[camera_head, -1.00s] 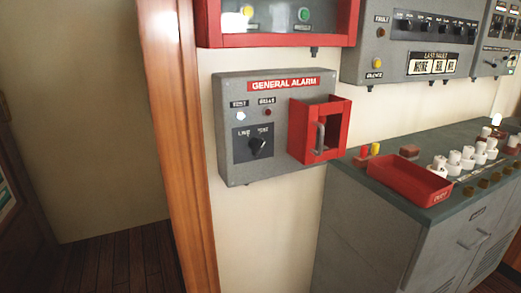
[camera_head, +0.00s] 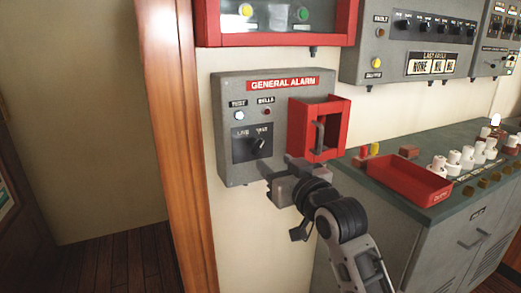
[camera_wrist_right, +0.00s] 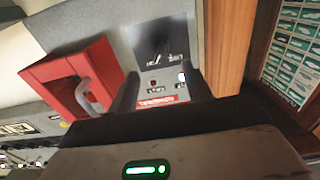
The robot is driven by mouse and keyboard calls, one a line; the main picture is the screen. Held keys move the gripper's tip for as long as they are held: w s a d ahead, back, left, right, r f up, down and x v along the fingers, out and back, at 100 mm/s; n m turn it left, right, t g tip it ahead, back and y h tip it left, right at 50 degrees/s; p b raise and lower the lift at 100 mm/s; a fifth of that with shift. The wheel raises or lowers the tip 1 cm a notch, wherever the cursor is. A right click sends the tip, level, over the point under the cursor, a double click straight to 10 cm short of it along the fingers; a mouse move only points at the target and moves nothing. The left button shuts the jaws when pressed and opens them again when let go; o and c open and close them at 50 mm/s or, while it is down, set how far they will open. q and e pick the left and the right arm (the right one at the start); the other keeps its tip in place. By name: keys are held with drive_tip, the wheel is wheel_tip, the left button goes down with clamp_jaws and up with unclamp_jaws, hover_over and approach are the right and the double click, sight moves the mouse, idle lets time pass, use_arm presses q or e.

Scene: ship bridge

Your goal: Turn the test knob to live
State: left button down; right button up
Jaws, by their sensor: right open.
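The grey GENERAL ALARM box (camera_head: 232,172) is fixed to the wall. Its small black test knob (camera_head: 259,146) sits on a dark plate (camera_head: 240,150) labelled LIVE at left and TEST at right. The knob's pointer appears tilted toward TEST. My right gripper (camera_head: 273,182) is at the box's lower edge, below the knob and apart from it. In the right wrist view, where the box appears upside down, my open fingers (camera_wrist_right: 160,92) straddle the lamps and red label strip, with the dark plate (camera_wrist_right: 165,38) beyond. My left gripper is not in view.
A red guard with a handle (camera_head: 332,112) juts from the box's right side, close to my right arm. A white TEST lamp (camera_head: 239,115) is lit; the BELLS lamp (camera_head: 267,112) is dark red. A console with a red tray (camera_head: 415,183) stands at right.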

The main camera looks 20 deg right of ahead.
sight(260, 149)
drive_tip(key=w, duration=0.5)
drive_tip(key=w+a, duration=0.1)
drive_tip(key=w, duration=0.2)
drive_tip(key=shift+w, duration=0.3)
drive_tip(key=shift+d, duration=0.1)
drive_tip(key=c, duration=1)
